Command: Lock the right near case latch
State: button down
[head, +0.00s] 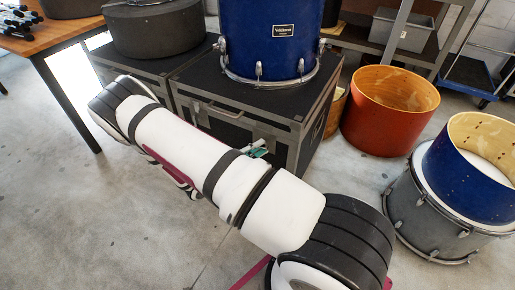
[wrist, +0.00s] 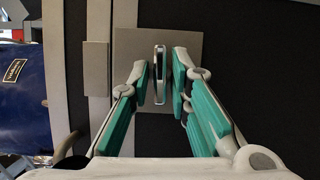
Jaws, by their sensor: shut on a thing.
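The right case (head: 290,100) is black with grey metal edges and stands on the floor at the centre of the head view. The latch (wrist: 159,62) shows edge-on in the wrist view as a thin upright metal piece, standing out from a square grey plate (wrist: 190,42) on the dark case face.
A blue drum (head: 270,40) stands on the right case. A second black case (head: 140,70) with a grey round case on top stands to its left. An orange drum shell (head: 385,120) and a stacked blue and grey drum (head: 430,200) stand on the right floor. A wooden table (head: 50,35) is far left.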

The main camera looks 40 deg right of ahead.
jog(key=shift+s+f+n+t+h+p, duration=0.15)
jog(key=shift+n+t+h, duration=0.8)
jog(key=shift+n, duration=2.5)
jog(key=shift+f+n+t+h+p, duration=0.1)
jog(key=shift+n+t+p, duration=0.2)
jog(key=shift+n+t, duration=2.25)
jog(key=shift+s+f+n+t+h+p, duration=0.15)
jog(key=shift+n+t+h, duration=0.4)
jog(key=shift+n, duration=3.75)
jog(key=c, duration=1.7)
grip_release()
jog(key=shift+r, duration=0.1)
jog(key=v, duration=1.2)
